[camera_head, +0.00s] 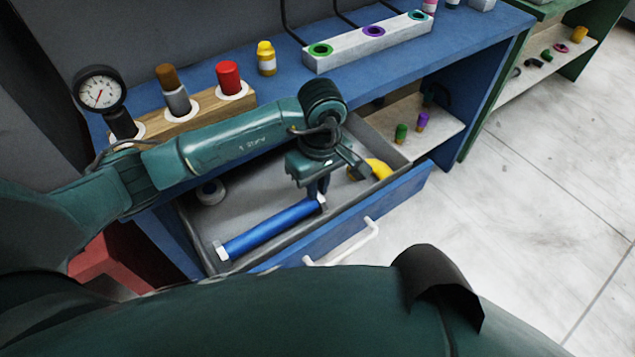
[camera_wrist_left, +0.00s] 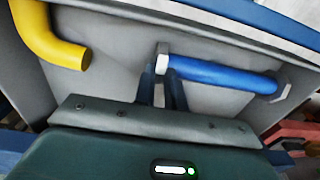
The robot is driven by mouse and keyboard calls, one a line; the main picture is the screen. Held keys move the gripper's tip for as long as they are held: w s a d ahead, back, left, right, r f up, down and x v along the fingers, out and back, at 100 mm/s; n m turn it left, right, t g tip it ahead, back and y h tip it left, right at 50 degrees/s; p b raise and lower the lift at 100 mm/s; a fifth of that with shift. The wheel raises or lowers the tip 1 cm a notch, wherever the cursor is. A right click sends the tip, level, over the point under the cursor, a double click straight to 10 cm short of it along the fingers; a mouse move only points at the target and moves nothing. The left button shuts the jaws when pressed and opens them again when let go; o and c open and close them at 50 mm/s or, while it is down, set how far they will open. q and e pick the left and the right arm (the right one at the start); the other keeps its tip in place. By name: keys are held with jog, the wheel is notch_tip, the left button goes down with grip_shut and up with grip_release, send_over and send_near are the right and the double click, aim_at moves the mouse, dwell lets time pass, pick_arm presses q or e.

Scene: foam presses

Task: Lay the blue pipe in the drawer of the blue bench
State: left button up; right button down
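The blue pipe (camera_head: 270,230) has pale end collars and is inside the open drawer (camera_head: 395,200) of the blue bench (camera_head: 375,65). It runs slantwise, with its lower-left collar near the drawer's left end. My left gripper (camera_head: 318,191) points down into the drawer at the pipe's other end. In the left wrist view its fingertips (camera_wrist_left: 161,75) are a small gap apart at one collar of the pipe (camera_wrist_left: 220,75). I cannot tell whether they clamp it or whether the pipe rests fully on the floor. My right gripper is not in view.
The bench top carries a gauge (camera_head: 99,88), a wooden holder (camera_head: 190,118) and a white block with coloured rings (camera_head: 345,53).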

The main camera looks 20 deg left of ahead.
pick_arm(q)
jog(key=o, duration=0.4)
jog(key=shift+r, duration=0.1)
jog(key=r, duration=1.2)
jog(key=shift+w+d+b, duration=0.15)
jog(key=shift+w+b, duration=0.05)
jog(key=shift+b, duration=0.15)
